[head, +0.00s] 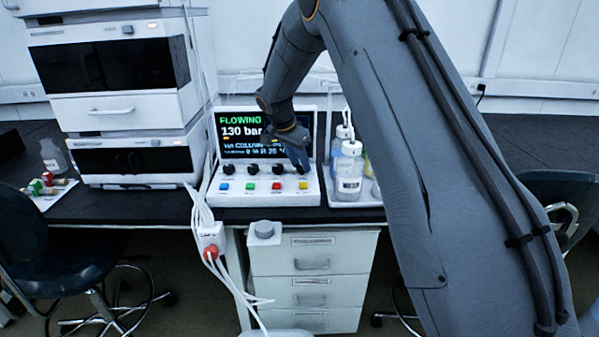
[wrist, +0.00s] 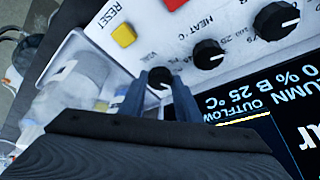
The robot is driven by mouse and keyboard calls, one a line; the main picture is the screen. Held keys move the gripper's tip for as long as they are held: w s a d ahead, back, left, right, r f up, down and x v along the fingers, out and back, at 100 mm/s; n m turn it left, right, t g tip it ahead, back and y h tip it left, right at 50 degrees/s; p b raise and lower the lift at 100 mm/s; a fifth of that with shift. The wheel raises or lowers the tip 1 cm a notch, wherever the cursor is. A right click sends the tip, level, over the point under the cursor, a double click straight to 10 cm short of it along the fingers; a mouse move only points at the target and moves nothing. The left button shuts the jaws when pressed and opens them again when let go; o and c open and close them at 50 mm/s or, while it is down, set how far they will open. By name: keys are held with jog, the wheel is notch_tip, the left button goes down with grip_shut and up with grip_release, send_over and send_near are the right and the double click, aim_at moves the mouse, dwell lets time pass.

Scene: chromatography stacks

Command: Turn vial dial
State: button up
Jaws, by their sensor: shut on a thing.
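The white control box (head: 265,200) stands on the dark bench, with a row of black dials and a row of coloured buttons below its lit screen (head: 265,135). The screen reads FLOWING and 130 bar. The vial dial (wrist: 158,72) is a small black knob with a white pointer mark, the rightmost in the row in the head view. My gripper (head: 301,164) reaches down onto it from above. In the wrist view my gripper's two blue-grey fingers stand on either side of the dial, shut on it, and hide part of it.
Beside the box on the right, a white tray (head: 345,208) holds capped bottles (head: 349,170), close to my gripper. The heat dial (wrist: 208,54) and a yellow reset button (wrist: 124,35) are near my fingers. A white instrument stack (head: 115,110) stands left.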

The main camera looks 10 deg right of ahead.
jog(key=m, duration=0.1)
jog(key=m+g+b, duration=0.1)
jog(key=m+b, duration=0.1)
jog(key=shift+w+a+f+m+h, duration=0.1)
jog(key=shift+w+a+m+h, duration=0.05)
jog(key=shift+w+m+h, duration=0.15)
jog(key=shift+w+m+g+b, duration=0.1)
jog(key=shift+m+g+b, duration=0.9)
jog(key=shift+m, duration=0.9)
jog(key=o, duration=1.1)
jog(key=shift+c, duration=0.2)
jog(key=shift+r, duration=0.2)
jog(key=v, duration=0.7)
jog(key=shift+a+r+b, duration=0.2)
jog(key=shift+r+b, duration=0.1)
jog(key=shift+b, duration=0.15)
